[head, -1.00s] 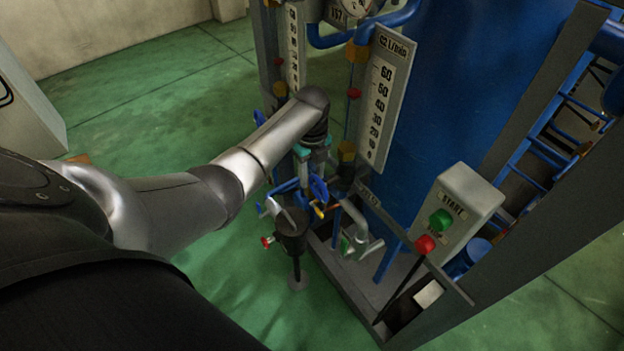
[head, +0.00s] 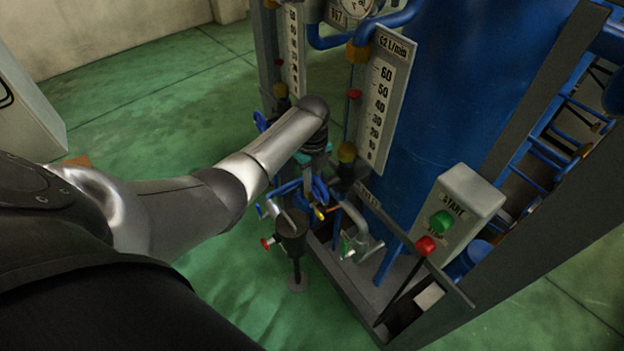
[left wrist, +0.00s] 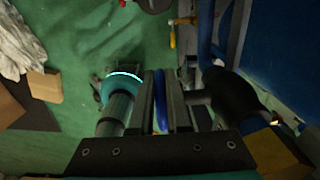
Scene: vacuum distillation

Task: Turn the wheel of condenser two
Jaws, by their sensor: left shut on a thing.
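The blue wheel (head: 321,190) sits low on the pipework below the scale marked C2 L/min (head: 384,95). My left gripper (head: 318,180) reaches down to it from above in the head view, and the wrist partly hides the wheel. In the left wrist view, the two dark fingers of my left gripper (left wrist: 161,100) are shut on the blue rim of the wheel (left wrist: 160,110), which shows as a thin strip between them. My right gripper does not show in either view.
A start/stop box (head: 458,215) with green and red buttons stands at the right of the frame. A large blue tank (head: 440,110) rises behind the scale. A dark pot (head: 291,225) with small valves stands just below the wheel. Green floor (head: 150,110) lies open to the left.

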